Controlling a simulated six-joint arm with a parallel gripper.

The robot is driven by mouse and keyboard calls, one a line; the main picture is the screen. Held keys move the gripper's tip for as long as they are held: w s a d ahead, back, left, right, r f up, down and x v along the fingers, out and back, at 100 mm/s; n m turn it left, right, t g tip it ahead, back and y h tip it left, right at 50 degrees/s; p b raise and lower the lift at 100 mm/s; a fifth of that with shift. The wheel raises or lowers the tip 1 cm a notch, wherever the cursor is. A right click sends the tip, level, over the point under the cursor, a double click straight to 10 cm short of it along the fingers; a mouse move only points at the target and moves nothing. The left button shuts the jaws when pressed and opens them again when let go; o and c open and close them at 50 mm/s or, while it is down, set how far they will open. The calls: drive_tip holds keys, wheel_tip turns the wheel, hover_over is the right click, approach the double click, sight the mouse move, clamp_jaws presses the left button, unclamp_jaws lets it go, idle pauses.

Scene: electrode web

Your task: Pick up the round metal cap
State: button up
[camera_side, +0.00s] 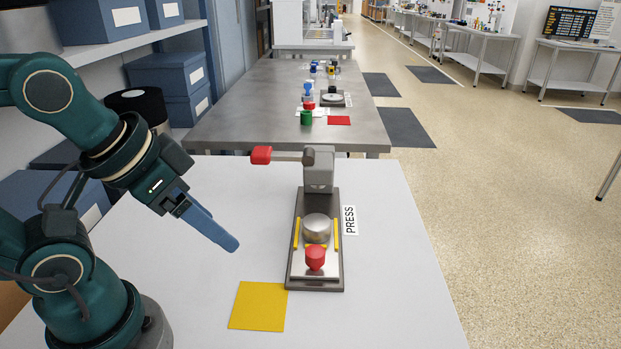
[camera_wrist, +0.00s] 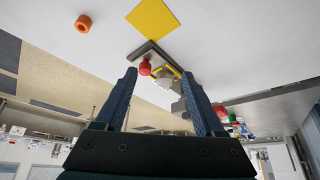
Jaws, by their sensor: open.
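The round metal cap (camera_side: 316,228) is a short silver cylinder standing on the base plate of the press (camera_side: 319,170), between two yellow strips. A red knob (camera_side: 315,258) stands just in front of it. In the wrist view the cap (camera_wrist: 164,83) looks small and pale, seen between the fingers and partly hard to make out. My gripper (camera_side: 231,243), with blue fingers, is to the left of the press, above the white table and apart from the cap. In the wrist view its two fingers (camera_wrist: 160,74) are spread, with nothing between them.
A yellow square (camera_side: 258,306) lies on the white table (camera_side: 400,270) in front of the press. The press's red-tipped lever (camera_side: 262,155) sticks out left, above the table. A grey table (camera_side: 230,120) with small parts stands behind.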

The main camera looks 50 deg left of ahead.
drive_tip(key=shift+o, duration=0.3)
drive_tip(key=o, duration=0.4)
drive_tip(key=w+r+n, duration=0.3)
drive_tip(key=w+r, duration=0.3)
drive_tip(key=w, duration=0.1)
drive_tip(key=n+g, duration=0.3)
drive_tip(key=g, duration=0.2)
hover_over(316, 223)
wheel_tip(316, 223, down, 10)
drive_tip(key=shift+w+d+r, duration=0.1)
drive_tip(key=shift+d+r, duration=0.05)
drive_tip(key=shift+g, duration=0.3)
wheel_tip(316, 223, down, 9)
drive_tip(key=shift+f, duration=0.1)
